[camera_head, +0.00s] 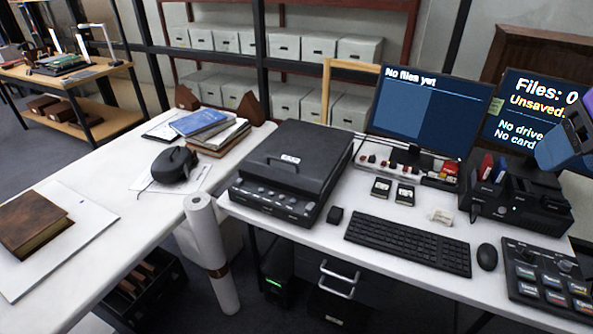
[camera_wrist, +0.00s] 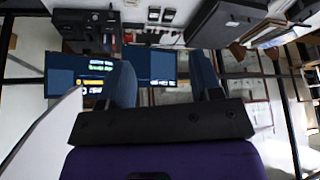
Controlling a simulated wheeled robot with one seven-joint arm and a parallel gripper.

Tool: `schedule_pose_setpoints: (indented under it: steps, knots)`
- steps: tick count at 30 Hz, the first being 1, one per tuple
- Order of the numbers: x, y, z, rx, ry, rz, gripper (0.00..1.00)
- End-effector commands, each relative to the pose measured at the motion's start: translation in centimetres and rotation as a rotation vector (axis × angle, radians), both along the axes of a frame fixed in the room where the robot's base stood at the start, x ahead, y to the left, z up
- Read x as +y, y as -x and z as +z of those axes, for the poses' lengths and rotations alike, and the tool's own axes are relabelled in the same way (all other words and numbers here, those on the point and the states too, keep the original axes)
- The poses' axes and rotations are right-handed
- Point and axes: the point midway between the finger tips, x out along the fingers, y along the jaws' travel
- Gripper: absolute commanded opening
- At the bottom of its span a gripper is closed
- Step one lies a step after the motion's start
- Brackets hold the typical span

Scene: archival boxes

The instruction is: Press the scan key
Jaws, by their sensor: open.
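A black flatbed scanner (camera_head: 290,170) with its lid shut sits on the white desk, with a row of small buttons (camera_head: 270,201) along its front. A dark control panel (camera_head: 550,282) with several coloured, labelled keys and knobs lies at the desk's right end. The labels are too small to read, so I cannot tell which key is the scan key. My gripper (camera_head: 562,146) is at the right edge of the head view, raised in front of the right screen. In the wrist view my gripper (camera_wrist: 165,82) has its two blue fingers apart, with nothing between them. The scanner (camera_wrist: 225,25) also shows there, upside down.
The left monitor (camera_head: 428,112) reads "No files yet"; the right screen (camera_head: 535,125) reads "Files: 0", "Unsaved", partly covered. A keyboard (camera_head: 408,243), mouse (camera_head: 487,257) and black dock (camera_head: 515,200) stand on the desk. A paper roll (camera_head: 210,255) stands between the tables.

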Motion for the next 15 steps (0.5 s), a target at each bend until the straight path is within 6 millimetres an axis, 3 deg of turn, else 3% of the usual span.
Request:
schedule_pose_setpoints:
  steps: [1, 7, 15]
  knots:
    - [0.0, 0.0, 0.0, 0.0, 0.0, 0.0, 0.47]
    - [0.0, 0.0, 0.0, 0.0, 0.0, 0.0, 0.01]
    - [0.0, 0.0, 0.0, 0.0, 0.0, 0.0, 0.0]
